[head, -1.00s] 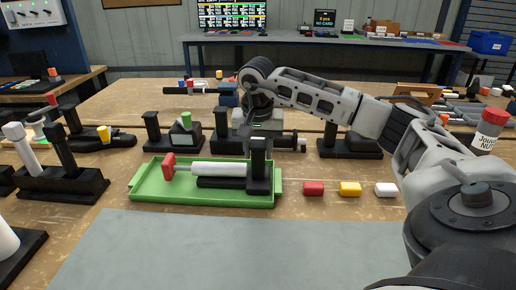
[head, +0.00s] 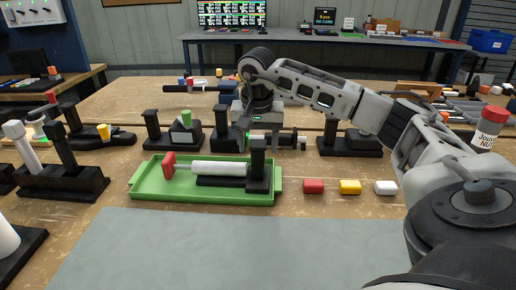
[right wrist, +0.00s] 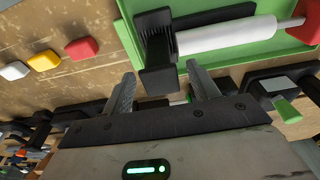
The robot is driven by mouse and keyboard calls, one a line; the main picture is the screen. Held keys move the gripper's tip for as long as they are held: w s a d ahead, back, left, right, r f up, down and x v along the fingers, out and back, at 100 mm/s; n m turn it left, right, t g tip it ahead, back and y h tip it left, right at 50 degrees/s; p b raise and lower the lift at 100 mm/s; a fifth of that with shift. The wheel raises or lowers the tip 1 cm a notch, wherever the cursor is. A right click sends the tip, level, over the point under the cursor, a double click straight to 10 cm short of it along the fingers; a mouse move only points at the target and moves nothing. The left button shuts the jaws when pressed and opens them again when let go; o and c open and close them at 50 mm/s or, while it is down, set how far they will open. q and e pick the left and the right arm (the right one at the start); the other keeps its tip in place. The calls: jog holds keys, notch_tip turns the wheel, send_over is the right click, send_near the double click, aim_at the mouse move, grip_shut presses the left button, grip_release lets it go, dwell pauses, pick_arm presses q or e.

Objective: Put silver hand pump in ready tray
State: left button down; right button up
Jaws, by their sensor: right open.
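The green tray (head: 150,196) stands at the middle front of the bench. In it lies a pump with a pale barrel (head: 218,168) and red handle, by a black stand (head: 259,170); both also show at the top of the right wrist view. Just behind the tray, a grey cylinder (head: 286,138) with a dark end lies level, partly hidden by my right gripper; it looks like the silver hand pump, but I cannot be sure. My right gripper (right wrist: 161,86) is open, pointing down behind the tray, fingers apart beside the tray's black stand. My left gripper is not in view.
Red (head: 313,187), yellow (head: 350,187) and white (head: 385,188) blocks lie right of the tray. Black stands (head: 172,135) line the bench behind and left. A grey mat (head: 230,250) in front is clear. A red-lidded jar (head: 489,128) stands at the right.

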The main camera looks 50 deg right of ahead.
notch_tip(320, 180, up, 10)
jog(key=s+a, duration=0.1)
dwell(0.7)
